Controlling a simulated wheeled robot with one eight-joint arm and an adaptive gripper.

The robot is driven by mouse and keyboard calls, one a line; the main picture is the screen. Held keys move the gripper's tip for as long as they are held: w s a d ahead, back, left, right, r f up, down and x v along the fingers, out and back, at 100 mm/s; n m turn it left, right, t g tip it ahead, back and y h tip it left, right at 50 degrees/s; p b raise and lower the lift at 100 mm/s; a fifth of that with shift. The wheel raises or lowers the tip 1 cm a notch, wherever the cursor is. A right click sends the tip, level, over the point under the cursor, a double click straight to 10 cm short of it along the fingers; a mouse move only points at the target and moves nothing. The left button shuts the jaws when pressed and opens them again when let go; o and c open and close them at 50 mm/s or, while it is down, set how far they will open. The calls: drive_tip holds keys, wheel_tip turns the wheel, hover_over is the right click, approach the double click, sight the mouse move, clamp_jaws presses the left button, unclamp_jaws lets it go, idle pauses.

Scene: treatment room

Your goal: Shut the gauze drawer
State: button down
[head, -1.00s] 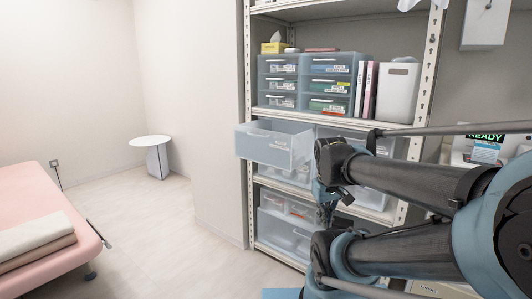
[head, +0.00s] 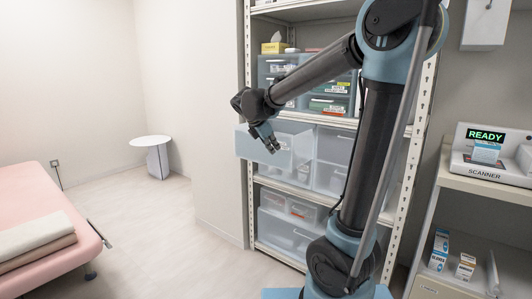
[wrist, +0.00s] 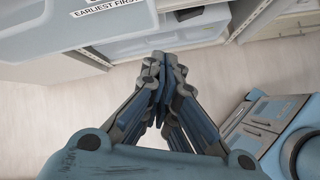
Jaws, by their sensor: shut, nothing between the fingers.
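A translucent drawer (head: 246,146) stands pulled out at the left of the middle shelf in the head view; I cannot read a gauze label on it. My gripper (head: 275,148) is shut and empty, pointing down, and overlaps the drawer's front in that view. In the wrist view its fingers (wrist: 160,62) are closed together. A pale translucent drawer front with a label ending "EARLIEST FIRST" (wrist: 108,6) is at the upper left there, apart from the fingertips. I cannot tell whether the gripper touches the drawer.
More clear drawers sit beside and below, with a shut one at the right (head: 333,146). Small labelled drawers (head: 330,104) fill the shelf above. The metal shelf post (head: 247,80) stands at the left. A scanner (head: 488,160) is on the right. The floor (head: 165,225) at left is clear.

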sight(266, 149)
drive_tip(key=w+a+r+n+t, duration=0.1)
drive_tip(key=w+a+n+t, duration=0.1)
drive_tip(key=w+a+n, duration=0.5)
drive_tip(key=shift+w+d+f+m+h, duration=0.1)
drive_tip(key=shift+w+d+f+m, duration=0.25)
drive_tip(key=shift+w+d+f, duration=0.6)
drive_tip(key=shift+w+d+f+m+h, duration=0.1)
drive_tip(key=shift+w+d+f+m, duration=0.35)
drive_tip(key=shift+w+f, duration=0.95)
drive_tip(key=shift+w+d+f+m+h, duration=0.1)
drive_tip(key=shift+w+d+f+m, duration=0.1)
drive_tip(key=shift+w+d+f, duration=0.85)
drive_tip(key=shift+w+a, duration=0.15)
drive_tip(key=shift+a, duration=0.1)
